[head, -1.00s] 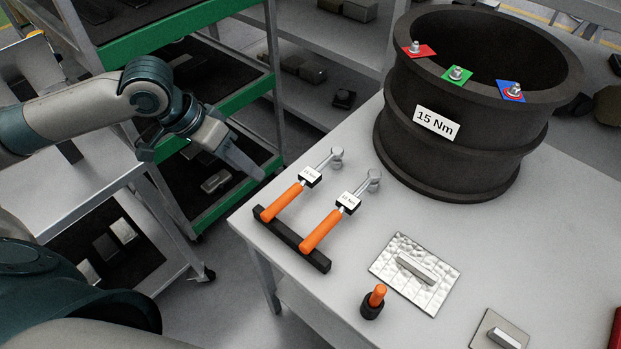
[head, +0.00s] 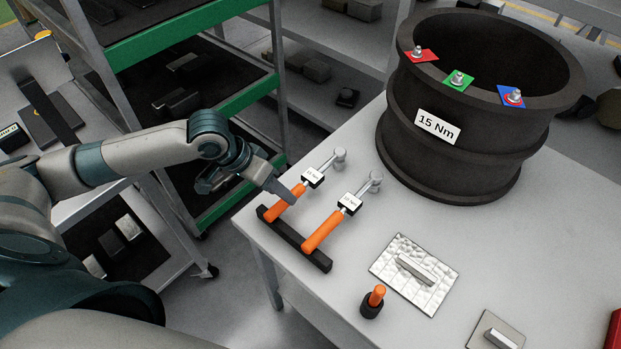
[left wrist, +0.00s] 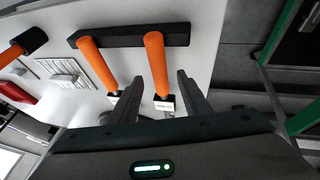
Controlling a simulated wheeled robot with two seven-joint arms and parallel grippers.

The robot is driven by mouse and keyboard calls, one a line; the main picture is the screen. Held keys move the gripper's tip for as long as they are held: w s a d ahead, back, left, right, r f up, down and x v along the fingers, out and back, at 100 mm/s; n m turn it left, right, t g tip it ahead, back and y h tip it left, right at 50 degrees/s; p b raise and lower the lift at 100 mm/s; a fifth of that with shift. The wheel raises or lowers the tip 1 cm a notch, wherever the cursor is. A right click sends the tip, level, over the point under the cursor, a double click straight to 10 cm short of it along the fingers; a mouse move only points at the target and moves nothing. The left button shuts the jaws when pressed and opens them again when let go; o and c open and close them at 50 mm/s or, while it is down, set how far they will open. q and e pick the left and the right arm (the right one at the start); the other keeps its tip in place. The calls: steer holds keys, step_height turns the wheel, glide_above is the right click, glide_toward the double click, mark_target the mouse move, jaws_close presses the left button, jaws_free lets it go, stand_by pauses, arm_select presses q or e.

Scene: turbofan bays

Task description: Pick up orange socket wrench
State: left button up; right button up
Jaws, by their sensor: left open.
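Two orange-handled socket wrenches lie side by side on the grey table, handle ends on a black rack bar (head: 292,238). The left wrench (head: 285,203) has a white-topped label block and a silver head; it also shows in the left wrist view (left wrist: 156,62). The right wrench (head: 322,231) looks alike and shows in the left wrist view too (left wrist: 96,62). My left gripper (head: 285,193) is open near the left wrench's handle. In the left wrist view its fingers (left wrist: 160,90) stand either side of the left wrench's line, holding nothing. My right gripper is not in view.
A black ring casing (head: 440,165) labelled "15 Nm" stands at the back, with red, green and blue tags on its rim. A small orange-handled tool (head: 375,298), a silver plate with a handle (head: 432,288) and a smaller plate (head: 497,332) lie at the front. Green-edged shelves (head: 190,42) stand behind.

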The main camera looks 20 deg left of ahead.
arm_select(q)
steer(key=shift+f, duration=0.1)
stand_by(0.3)
steer(key=shift+w+d+f+p, duration=0.15)
steer(key=shift+d+f+p, duration=0.2)
steer(key=shift+f, duration=0.2)
steer(key=p+x, duration=0.1)
steer(key=x, duration=0.2)
steer(key=shift+w+f, duration=0.1)
steer(key=shift+f, duration=0.4)
steer(key=shift+r, duration=0.1)
jaws_close()
